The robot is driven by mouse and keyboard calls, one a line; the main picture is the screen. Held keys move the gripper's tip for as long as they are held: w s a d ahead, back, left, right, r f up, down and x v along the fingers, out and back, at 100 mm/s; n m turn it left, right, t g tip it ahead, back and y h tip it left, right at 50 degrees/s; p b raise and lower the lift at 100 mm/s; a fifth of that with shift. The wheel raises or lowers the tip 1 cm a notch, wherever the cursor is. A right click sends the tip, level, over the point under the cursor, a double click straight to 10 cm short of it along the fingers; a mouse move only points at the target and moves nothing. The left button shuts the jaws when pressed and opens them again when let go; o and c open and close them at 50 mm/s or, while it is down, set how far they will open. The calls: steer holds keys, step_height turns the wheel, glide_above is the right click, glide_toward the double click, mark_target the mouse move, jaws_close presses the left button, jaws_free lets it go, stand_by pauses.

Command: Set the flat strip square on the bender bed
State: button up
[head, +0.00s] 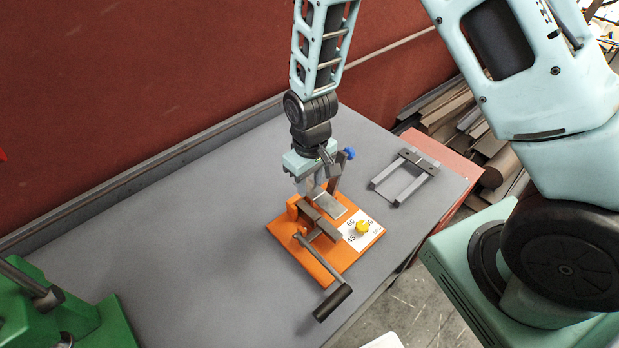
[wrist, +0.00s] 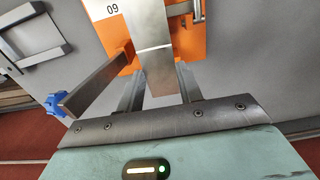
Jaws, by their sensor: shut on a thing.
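The flat metal strip (head: 329,208) lies over the orange bender base in the head view. In the wrist view the strip (wrist: 153,55) runs away from between my fingers, with a pale line across it. My gripper (head: 312,188) is shut on the strip's near end; its fingers (wrist: 160,92) show on both sides of it. The bender (head: 303,254) has grey clamp bars (head: 320,221) across it, and the strip's far end reaches towards them. I cannot tell whether the strip touches the bed or is exactly square to it.
A post with a blue knob (head: 348,153) stands close beside my gripper. The crank handle (head: 333,302) juts towards the table's front. A white scale plate carries a yellow knob (head: 362,227). A U-shaped bracket (head: 405,176) lies right; a green machine (head: 70,320) stands left. The left tabletop (head: 175,235) is clear.

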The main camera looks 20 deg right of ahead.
steer(key=shift+f, duration=0.1)
steer(key=b, duration=0.4)
glide_above(310, 211)
steer(key=shift+f, duration=2.85)
steer(key=shift+f+b, duration=1.3)
steer(key=shift+f, duration=0.25)
steer(key=o, duration=1.2)
step_height(310, 211, up, 18)
steer(key=b, duration=0.2)
steer(key=shift+f+b, duration=0.25)
steer(key=shift+b, duration=0.1)
